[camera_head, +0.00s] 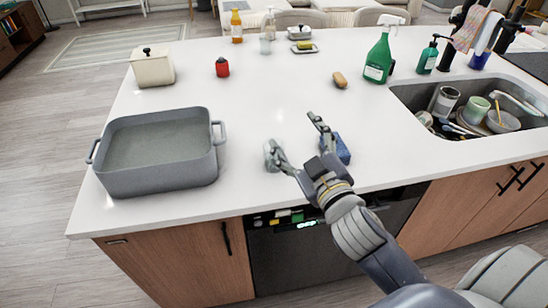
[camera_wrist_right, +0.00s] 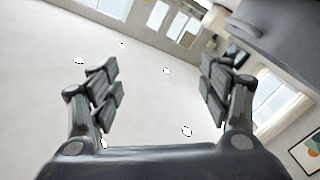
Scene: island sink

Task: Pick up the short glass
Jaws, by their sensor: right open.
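A small clear glass (camera_head: 265,45) stands at the back of the white island top, beside the bottles. A pale, glassy shape (camera_head: 268,154) shows at the left finger of my right gripper; the finger partly covers it, and I cannot tell if they touch. My right gripper (camera_head: 298,137) is open above the front middle of the counter, its two fingers spread. In the right wrist view the open fingers (camera_wrist_right: 160,95) have nothing visible between them, with ceiling and windows behind. My left gripper is out of view.
A blue block-shaped thing (camera_head: 342,150) is partly hidden behind my right gripper. A grey roasting pan (camera_head: 160,152) stands left. The sink (camera_head: 410,96) with dishes is right. The counter's middle is clear.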

